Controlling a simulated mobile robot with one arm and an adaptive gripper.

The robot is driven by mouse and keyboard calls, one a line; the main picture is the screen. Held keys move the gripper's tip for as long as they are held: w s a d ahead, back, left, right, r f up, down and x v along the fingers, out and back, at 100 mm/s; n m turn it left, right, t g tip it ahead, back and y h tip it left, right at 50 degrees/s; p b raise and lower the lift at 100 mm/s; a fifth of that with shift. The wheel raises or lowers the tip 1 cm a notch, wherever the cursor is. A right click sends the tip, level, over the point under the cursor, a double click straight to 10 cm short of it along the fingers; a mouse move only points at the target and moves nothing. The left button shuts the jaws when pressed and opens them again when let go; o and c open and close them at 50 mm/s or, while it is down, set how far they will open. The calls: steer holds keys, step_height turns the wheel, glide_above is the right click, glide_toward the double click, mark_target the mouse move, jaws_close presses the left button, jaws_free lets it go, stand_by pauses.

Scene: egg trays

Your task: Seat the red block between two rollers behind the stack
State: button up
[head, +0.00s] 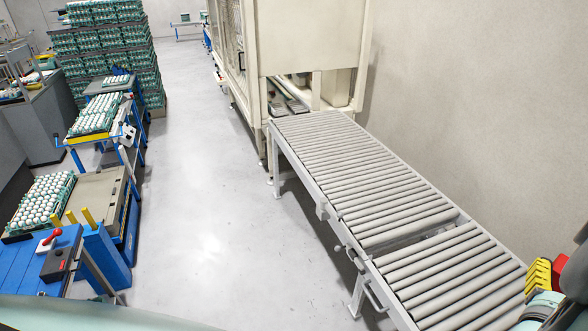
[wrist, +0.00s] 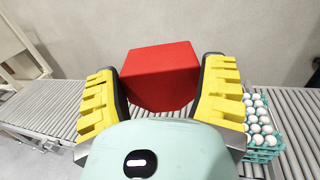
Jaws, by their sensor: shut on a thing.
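The red block (wrist: 160,75) is held between the two yellow-padded fingers of my gripper (wrist: 163,85) in the wrist view. In the head view my gripper (head: 541,278) shows at the lower right edge, with a part of the red block (head: 560,271) beside the yellow pads. The roller conveyor (head: 375,175) runs beneath, with grey rollers (wrist: 57,100) also in the wrist view. A stack of teal egg trays (wrist: 266,140) with white eggs stands on the rollers, right of my gripper in the wrist view.
A wider gap (head: 428,237) breaks the rollers in the head view. A cream machine (head: 310,40) stands at the conveyor's far end, a plain wall behind. Tall tray stacks (head: 105,45) and blue egg stations (head: 95,255) stand left. The floor (head: 200,180) between is clear.

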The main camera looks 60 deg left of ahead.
steer(key=w+d+f+b, duration=0.1)
steer(key=d+f+b, duration=0.4)
steer(key=f+b, duration=0.6)
steer(key=d+f+b, duration=0.4)
steer(key=f+b, duration=0.6)
steer(key=f, duration=0.1)
steer(key=w+d+f+b, duration=0.1)
steer(key=d+f+b, duration=0.4)
steer(key=f+b, duration=0.6)
steer(key=s+d+f+h+b, duration=0.1)
steer(key=s+d+f+b, duration=0.3)
steer(key=f+b, duration=0.4)
steer(key=s+d+f+m+h+b, duration=0.1)
steer(key=s+d+f+b, duration=0.2)
steer(key=d+f+b, duration=0.4)
steer(key=s+d+f+m+h+b, duration=0.1)
steer(key=s+d+f+b, duration=0.3)
steer(key=f+b, duration=0.5)
steer(key=shift+s+d+b, duration=0.3)
steer(key=shift+d+b, duration=0.45)
steer(key=shift+b, duration=1.05)
steer(key=shift+f, duration=0.1)
step_height(320, 180, down, 6)
steer(key=shift+f+b, duration=0.1)
steer(key=shift+b, duration=0.2)
step_height(320, 180, down, 3)
steer(key=shift+f+b, duration=0.1)
steer(key=shift+b, duration=0.25)
